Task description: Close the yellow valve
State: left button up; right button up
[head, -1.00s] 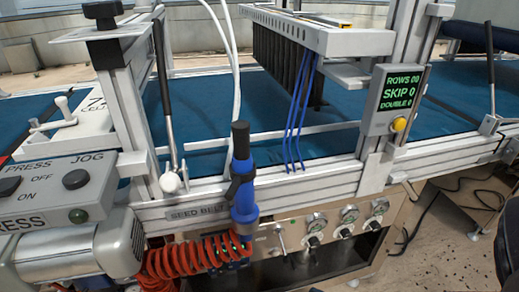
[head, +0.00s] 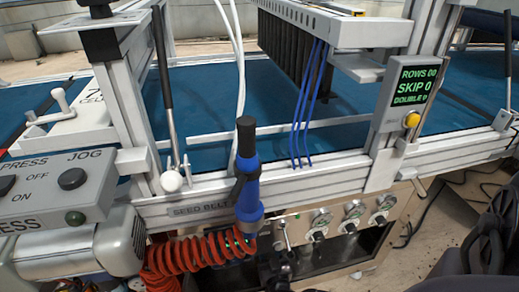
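I cannot pick out a yellow valve in the head view. Below the belt frame is a panel with several round gauges (head: 354,210) and dark knobs under them. A small lever with a pale tip (head: 284,232) stands at the panel's left end. A dark shape that looks like my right gripper (head: 275,266) is low in the centre, just below that lever. Its fingers are too dark to tell open from shut, and I cannot tell whether it touches anything. My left gripper is not in view.
A blue-and-black hand tool (head: 248,185) hangs before the frame, with a coiled orange hose (head: 200,250) below it. A counter display (head: 408,90) with a yellow button (head: 411,120) is at right. A press control box (head: 60,185) stands at left.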

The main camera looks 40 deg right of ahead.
pick_arm(q)
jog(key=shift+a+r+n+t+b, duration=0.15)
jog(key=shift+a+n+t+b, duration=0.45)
jog(key=shift+b, duration=1)
pick_arm(e)
jog(key=shift+x, duration=5.35)
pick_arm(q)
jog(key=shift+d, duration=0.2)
pick_arm(e)
jog(key=shift+r, duration=0.1)
jog(key=shift+s, duration=0.1)
grip_shut()
